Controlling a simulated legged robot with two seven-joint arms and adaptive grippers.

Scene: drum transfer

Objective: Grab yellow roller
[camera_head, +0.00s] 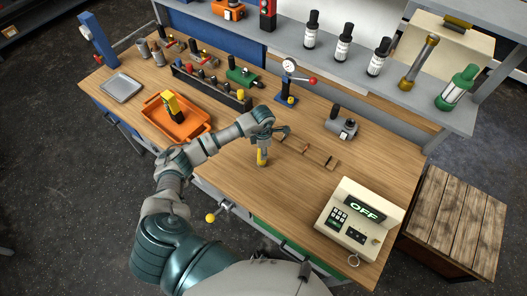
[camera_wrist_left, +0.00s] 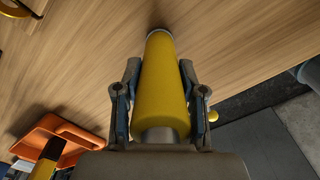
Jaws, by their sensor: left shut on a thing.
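The yellow roller (camera_head: 262,156) is a yellow cylinder with metal ends, above or on the wooden workbench near its front edge. My left gripper (camera_head: 263,143) is above it with the fingers pointing down. In the left wrist view the yellow roller (camera_wrist_left: 160,88) lies between the two fingers of my left gripper (camera_wrist_left: 159,95), which are shut on it from both sides. The roller's far end shows against the wood; I cannot tell whether it touches the bench. My right gripper is not in view.
An orange tray (camera_head: 178,131) holding a yellow and black tool stands at left, beside a grey tray (camera_head: 122,87). A scale-like box reading OFF (camera_head: 352,216) stands at right. A dial gauge stand (camera_head: 287,88) and grey device (camera_head: 341,124) are behind.

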